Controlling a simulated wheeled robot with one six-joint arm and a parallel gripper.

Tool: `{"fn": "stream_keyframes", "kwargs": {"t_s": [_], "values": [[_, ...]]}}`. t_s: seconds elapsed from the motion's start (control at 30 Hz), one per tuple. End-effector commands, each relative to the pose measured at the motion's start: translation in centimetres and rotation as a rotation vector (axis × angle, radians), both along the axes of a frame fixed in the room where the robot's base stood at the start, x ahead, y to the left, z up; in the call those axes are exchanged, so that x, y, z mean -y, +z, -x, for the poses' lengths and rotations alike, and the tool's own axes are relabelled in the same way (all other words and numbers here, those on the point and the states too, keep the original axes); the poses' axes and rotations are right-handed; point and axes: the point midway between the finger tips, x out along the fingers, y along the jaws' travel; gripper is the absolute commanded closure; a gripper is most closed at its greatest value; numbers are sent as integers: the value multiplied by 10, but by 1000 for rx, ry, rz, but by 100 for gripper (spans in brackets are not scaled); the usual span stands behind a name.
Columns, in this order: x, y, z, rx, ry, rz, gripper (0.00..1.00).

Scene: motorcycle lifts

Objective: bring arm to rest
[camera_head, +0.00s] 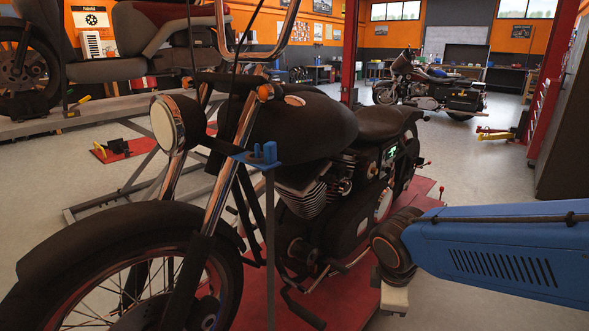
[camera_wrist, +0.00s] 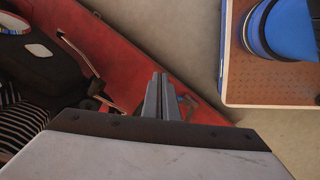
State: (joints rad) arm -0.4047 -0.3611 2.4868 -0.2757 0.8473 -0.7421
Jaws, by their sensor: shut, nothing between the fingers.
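My gripper (camera_wrist: 160,96) shows in the wrist view with its two grey fingers together and nothing between them. It points down over the red lift platform (camera_wrist: 130,50), clear of any object it could be holding. In the head view my blue arm comes in from the right, and its dark wrist joint is just right of the black motorcycle (camera_head: 310,130). The fingertips cannot be made out there. In the wrist view, part of the motorcycle (camera_wrist: 45,60) lies left of the fingers.
A small blue-topped stand (camera_head: 262,158) is in front of the motorcycle. The red platform (camera_head: 425,195) lies beneath it. Another motorcycle (camera_head: 430,85) stands at the back right, near a red lift post (camera_head: 548,85). A raised motorcycle (camera_head: 150,40) is at left. Grey floor (camera_head: 480,170) is open at right.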

Motion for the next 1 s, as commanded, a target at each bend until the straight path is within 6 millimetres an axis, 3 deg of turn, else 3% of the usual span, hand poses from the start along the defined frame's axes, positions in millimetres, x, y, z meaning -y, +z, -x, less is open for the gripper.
{"fn": "stream_keyframes", "kwargs": {"t_s": [0.1, 0.3, 0.6, 0.8, 1.0], "values": [[24, 18, 16, 47, -240, -92, 100], [54, 42, 45, 117, -626, -249, 100], [77, 66, 87, 196, -1096, -464, 100], [80, 71, 97, 214, -1214, -524, 100], [80, 71, 98, 214, -1218, -525, 100]]}}
